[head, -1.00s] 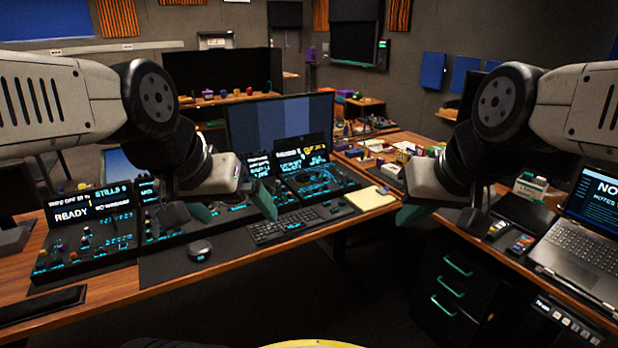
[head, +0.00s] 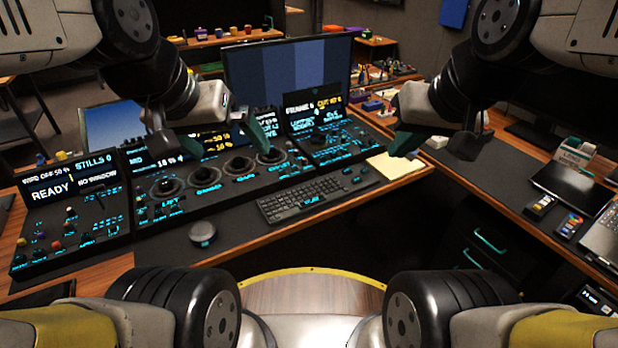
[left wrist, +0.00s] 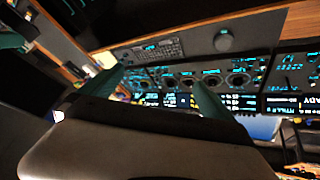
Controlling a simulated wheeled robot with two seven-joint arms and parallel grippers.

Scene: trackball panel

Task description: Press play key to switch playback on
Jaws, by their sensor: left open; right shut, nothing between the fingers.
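The trackball panel (head: 225,205) stands on the desk with several round trackballs, glowing cyan labels and small screens. It also shows upside down in the left wrist view (left wrist: 185,72). A panel section with a round dial (head: 325,142) adjoins it on the right. The labels are too small to tell which key is play. My left gripper (head: 212,138) is open and empty, above the back of the trackball panel and hiding part of its screens. Its two teal fingers spread in the left wrist view (left wrist: 158,92). My right gripper (head: 405,143) is shut and empty, right of the panels, near the yellow pad.
A keyboard (head: 312,197) and a round dark puck (head: 203,233) lie in front of the panels. A monitor (head: 290,75) stands behind. A yellow notepad (head: 395,166) lies at the desk's right end. A side desk with a laptop stands right.

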